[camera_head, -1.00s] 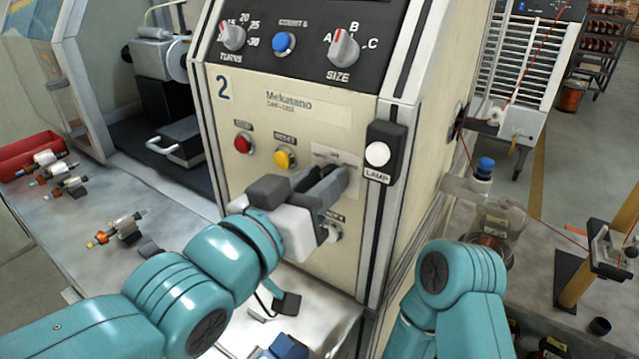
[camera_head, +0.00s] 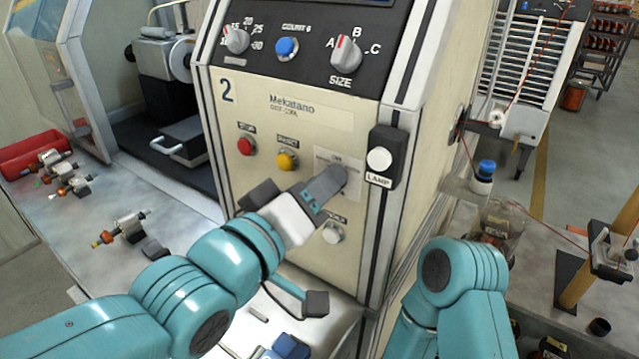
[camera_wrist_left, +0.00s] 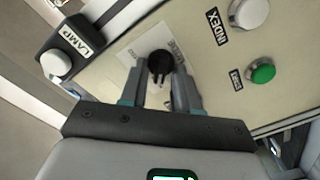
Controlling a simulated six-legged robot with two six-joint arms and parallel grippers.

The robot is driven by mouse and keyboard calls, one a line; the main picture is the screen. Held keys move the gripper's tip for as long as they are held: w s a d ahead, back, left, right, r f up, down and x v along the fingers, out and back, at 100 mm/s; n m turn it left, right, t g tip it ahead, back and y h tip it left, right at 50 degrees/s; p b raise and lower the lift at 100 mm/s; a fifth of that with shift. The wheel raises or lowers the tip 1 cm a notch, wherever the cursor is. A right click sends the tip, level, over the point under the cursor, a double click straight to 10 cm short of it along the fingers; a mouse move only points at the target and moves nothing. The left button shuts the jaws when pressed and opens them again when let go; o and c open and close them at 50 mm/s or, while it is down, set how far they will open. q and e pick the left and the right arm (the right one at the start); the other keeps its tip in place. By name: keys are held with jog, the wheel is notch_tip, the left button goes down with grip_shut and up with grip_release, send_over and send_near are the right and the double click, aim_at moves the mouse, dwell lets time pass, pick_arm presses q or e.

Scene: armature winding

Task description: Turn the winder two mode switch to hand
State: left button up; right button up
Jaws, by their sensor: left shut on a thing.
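The winder two mode switch is a black knob (camera_wrist_left: 158,62) on a white label plate (camera_head: 353,164), on the cream front panel marked 2. My left gripper (camera_head: 337,179) reaches up to the plate from the lower left and hides the knob in the head view. In the left wrist view the gripper's fingers (camera_wrist_left: 166,92) stand on either side of the knob, shut on it. The small words around the knob are too blurred to read. My right arm shows at the lower right, but its gripper is out of view.
A red button (camera_head: 245,146), a yellow button (camera_head: 287,161) and a lower silver button (camera_head: 333,233) are near the left gripper. The lamp box (camera_head: 385,157) juts out just right of the plate. Armatures lie on the bench at left.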

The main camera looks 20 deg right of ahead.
pick_arm(q)
jog(key=shift+r, duration=0.25)
jog(key=o, duration=0.7)
jog(key=shift+f, duration=0.15)
jog(key=shift+a, duration=0.15)
jog(key=p+v, duration=0.1)
jog(key=v, duration=1.5)
